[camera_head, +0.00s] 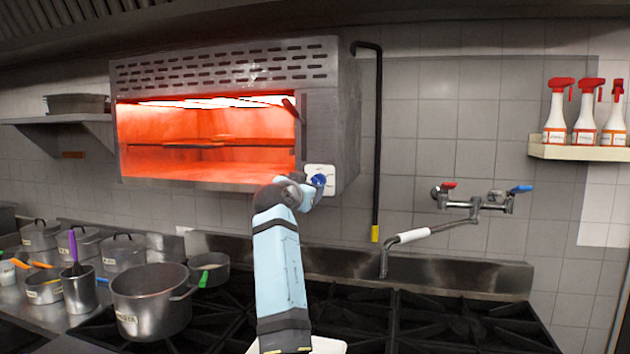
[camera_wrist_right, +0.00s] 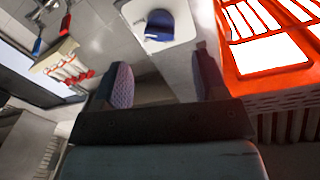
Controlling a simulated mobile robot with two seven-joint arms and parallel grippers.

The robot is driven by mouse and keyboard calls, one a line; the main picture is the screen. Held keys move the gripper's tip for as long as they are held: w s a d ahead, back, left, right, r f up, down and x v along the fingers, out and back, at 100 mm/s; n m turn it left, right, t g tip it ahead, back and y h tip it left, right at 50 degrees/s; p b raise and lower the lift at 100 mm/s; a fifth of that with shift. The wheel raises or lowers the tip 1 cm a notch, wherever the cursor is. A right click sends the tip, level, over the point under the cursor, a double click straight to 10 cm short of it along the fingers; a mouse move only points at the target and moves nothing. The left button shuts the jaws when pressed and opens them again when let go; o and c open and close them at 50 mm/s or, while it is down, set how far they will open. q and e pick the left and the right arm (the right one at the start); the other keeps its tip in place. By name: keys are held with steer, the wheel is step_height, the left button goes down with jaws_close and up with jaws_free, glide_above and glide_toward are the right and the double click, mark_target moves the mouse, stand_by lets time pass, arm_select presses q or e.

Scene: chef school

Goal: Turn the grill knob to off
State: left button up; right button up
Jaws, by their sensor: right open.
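The grill (camera_head: 225,70) is a steel wall unit whose inside glows orange-red. Its blue knob (camera_head: 319,180) sits on a white plate (camera_head: 329,170) at the lower right of the grill's front. My right gripper (camera_head: 308,188) is raised at the knob and partly covers the plate. In the right wrist view, the open fingers (camera_wrist_right: 163,78) are empty, and the blue knob (camera_wrist_right: 158,24) shows just beyond the fingertips, roughly in line with the gap. My left gripper is in neither view.
Below are black stove grates (camera_head: 430,320) and a large pot (camera_head: 151,300), with several smaller pots at left. A wall faucet (camera_head: 470,205) and a black pipe (camera_head: 377,140) are to the right. Spray bottles stand on a shelf (camera_head: 575,152). The wall between grill and faucet is mostly clear.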

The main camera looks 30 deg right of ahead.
mark_target(316, 183)
steer(key=p+x, duration=0.1)
steer(key=x, duration=0.6)
steer(key=shift+w+d, duration=0.15)
steer(key=shift+d, duration=0.05)
steer(key=c, duration=0.9)
